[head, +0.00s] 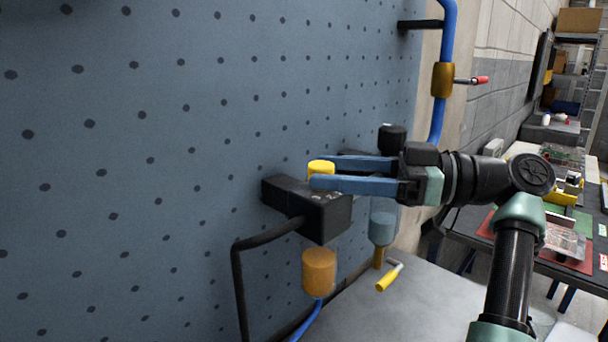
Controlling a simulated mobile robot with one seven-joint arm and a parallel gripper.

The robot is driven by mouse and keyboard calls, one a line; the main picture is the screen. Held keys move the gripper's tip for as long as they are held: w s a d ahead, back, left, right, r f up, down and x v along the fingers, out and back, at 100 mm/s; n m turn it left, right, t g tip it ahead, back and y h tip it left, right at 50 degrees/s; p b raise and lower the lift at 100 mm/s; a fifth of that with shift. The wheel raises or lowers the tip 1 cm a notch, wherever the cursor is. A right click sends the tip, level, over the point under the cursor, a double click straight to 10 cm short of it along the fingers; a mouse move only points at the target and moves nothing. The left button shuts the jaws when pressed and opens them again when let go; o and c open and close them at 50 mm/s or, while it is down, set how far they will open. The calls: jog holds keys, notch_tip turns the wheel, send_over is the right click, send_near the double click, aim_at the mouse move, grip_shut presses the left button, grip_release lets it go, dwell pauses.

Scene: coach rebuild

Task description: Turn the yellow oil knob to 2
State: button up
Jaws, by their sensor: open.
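The yellow oil knob (320,167) stands on top of a black box (325,218) fixed to the blue pegboard wall. My gripper (315,170) reaches in from the right with its two blue fingers spread. The fingertips are at the knob, one on the far side and one on the near side. The near finger hides part of the knob's lower side. I cannot tell whether either finger touches it. Small pale marks show on the box top by the knob, too small to read.
A black knob (392,138) is behind my fingers. An orange cylinder (319,270) and a grey-blue one (382,228) sit below. A yellow-handled tool (389,277) is over the grey surface (420,305). A blue pipe (438,120) with a red-tipped lever runs up the wall.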

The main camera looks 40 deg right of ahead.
jog(key=b+v, duration=0.1)
jog(key=v, duration=0.7)
dwell(0.4)
